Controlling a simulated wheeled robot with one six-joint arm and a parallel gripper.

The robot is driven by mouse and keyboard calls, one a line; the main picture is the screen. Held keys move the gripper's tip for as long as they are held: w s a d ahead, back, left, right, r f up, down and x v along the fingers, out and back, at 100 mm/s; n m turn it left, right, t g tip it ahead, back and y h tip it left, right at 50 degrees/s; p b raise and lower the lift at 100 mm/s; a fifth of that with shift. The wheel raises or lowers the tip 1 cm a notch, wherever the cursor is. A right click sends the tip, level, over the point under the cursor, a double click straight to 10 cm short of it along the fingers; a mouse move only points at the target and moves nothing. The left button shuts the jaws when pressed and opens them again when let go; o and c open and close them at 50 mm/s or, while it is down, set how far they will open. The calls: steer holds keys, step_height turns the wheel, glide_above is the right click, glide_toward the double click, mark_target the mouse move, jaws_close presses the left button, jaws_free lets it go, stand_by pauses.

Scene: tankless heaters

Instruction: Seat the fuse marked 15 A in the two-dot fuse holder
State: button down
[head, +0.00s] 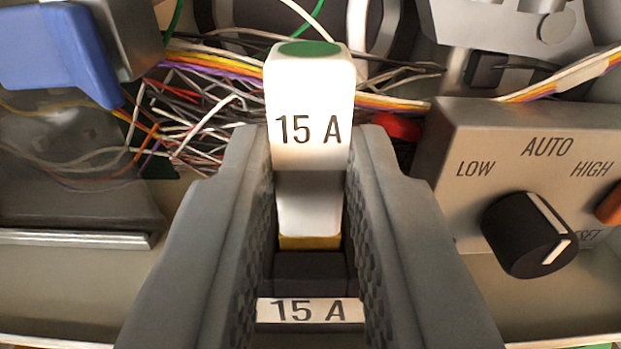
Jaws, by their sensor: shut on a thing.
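The fuse marked 15 A (310,145) is a white block with a green oval on its top end and a yellow band at its lower end. My gripper (312,150) is shut on it, with one grey finger on each side. Below the yellow band, between the fingers, is a dark block (310,270). A white label (310,311) reading 15 A is in front of it. I cannot tell whether the fuse end touches the dark block or goes into it. No dot marks show, so I cannot tell the two-dot fuse holder.
A grey control box (540,150) with a black knob (530,235) stands close at right. A blue lever-shaped part (60,55) is at upper left. Loose coloured wires (205,115) run behind the fuse. Bare panel shows at lower left.

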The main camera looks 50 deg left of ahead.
mark_target(312, 237)
steer(key=shift+r, duration=0.55)
steer(key=shift+f, duration=1.9)
stand_by(1.1)
steer(key=c, duration=1.2)
jaws_free()
steer(key=shift+f, duration=0.1)
steer(key=shift+d+f, duration=0.1)
steer(key=shift+d, duration=0.05)
steer(key=v, duration=1.7)
steer(key=shift+s+d, duration=0.1)
